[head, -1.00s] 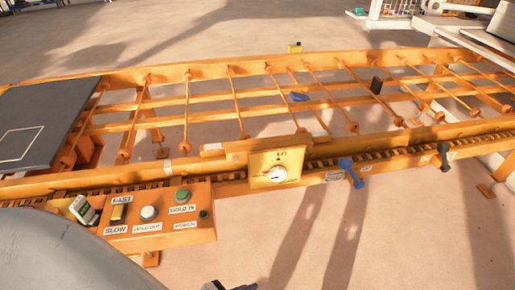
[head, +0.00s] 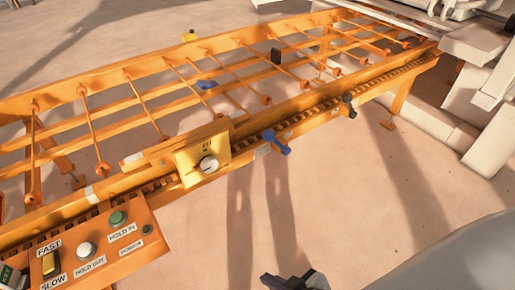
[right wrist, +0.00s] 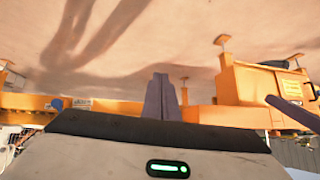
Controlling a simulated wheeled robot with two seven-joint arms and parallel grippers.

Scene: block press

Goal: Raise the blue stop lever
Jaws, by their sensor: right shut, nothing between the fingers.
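The blue stop lever (head: 275,142) sticks out from the front rail of the orange conveyor (head: 102,212), right of the yellow dial box. Its knob end points down and toward the right. A small blue patch, likely the same lever, shows at the left of the right wrist view (right wrist: 57,104). My right gripper (head: 287,281) is at the bottom edge of the head view, well in front of and below the lever, not touching it. Its fingers (right wrist: 160,97) are together and empty in the right wrist view. My left gripper is not in view.
A black lever (head: 348,105) sits farther right on the same rail. The yellow dial box (head: 203,158) and a button panel (head: 100,245) stand to the left. A blue piece (head: 207,84) and a dark block (head: 276,55) show among the rollers. Floor before the rail is clear.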

